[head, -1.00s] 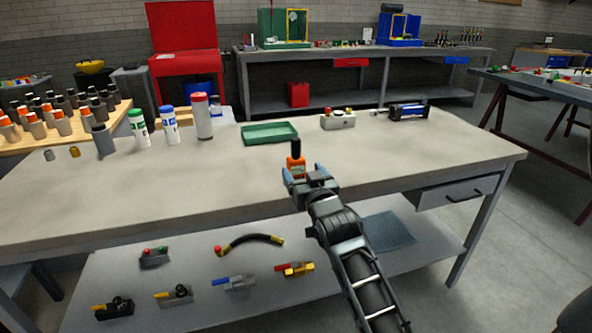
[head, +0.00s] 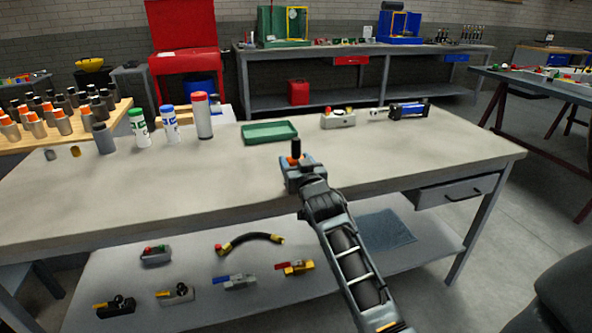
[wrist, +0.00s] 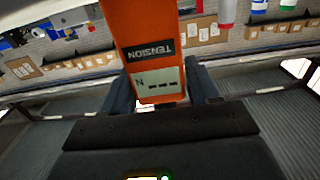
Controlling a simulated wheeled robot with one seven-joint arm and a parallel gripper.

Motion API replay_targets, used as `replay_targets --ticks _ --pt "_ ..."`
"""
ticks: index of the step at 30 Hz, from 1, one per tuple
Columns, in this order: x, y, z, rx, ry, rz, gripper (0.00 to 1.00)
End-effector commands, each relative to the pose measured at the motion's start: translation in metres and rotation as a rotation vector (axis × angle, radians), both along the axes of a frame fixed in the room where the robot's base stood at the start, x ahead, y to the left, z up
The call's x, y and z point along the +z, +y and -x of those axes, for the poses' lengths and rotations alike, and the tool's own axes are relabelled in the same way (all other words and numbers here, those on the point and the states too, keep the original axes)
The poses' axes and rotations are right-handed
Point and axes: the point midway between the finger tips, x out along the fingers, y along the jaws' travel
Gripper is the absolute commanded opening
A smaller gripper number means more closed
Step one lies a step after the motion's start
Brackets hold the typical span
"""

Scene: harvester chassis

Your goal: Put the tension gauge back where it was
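The tension gauge (wrist: 153,45) is an orange block with a TENSION label and a small display, both upside down in the wrist view. In the head view its orange body (head: 295,160) and black top stand upright over the middle of the bench, mostly hidden behind my gripper. My gripper (head: 300,178) has one finger on each side of the gauge; in the wrist view the fingers (wrist: 161,88) look closed against its sides. Whether the gauge's base touches the bench top is hidden.
The bench top (head: 220,185) is clear around the gripper. A green tray (head: 270,132) lies behind it, with a small device (head: 338,118) and a cylinder unit (head: 408,110) to the right. Several bottles (head: 204,116) stand at left. Valves and a hose (head: 250,239) lie on the lower shelf.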

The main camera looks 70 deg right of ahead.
Motion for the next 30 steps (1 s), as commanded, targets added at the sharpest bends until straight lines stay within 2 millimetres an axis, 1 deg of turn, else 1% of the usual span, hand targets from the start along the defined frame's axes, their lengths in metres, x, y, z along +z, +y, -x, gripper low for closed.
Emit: replay_targets --ticks 1,2,15,16,17,25,28,30 --pt "0.000 0.000 0.000 0.000 0.000 0.000 0.55" --pt "0.000 0.000 0.000 0.000 0.000 0.000 0.52" --pt "0.000 0.000 0.000 0.000 0.000 0.000 0.10" --pt "0.001 0.000 0.000 0.000 -0.001 0.002 0.10" --pt "0.001 0.000 0.000 0.000 -0.001 0.002 0.04" --pt "0.005 0.000 0.000 0.000 -0.003 0.002 0.04" --pt "0.012 0.000 -0.001 0.001 -0.003 0.002 0.04" --pt "0.021 0.000 -0.001 0.001 -0.003 0.004 0.04"
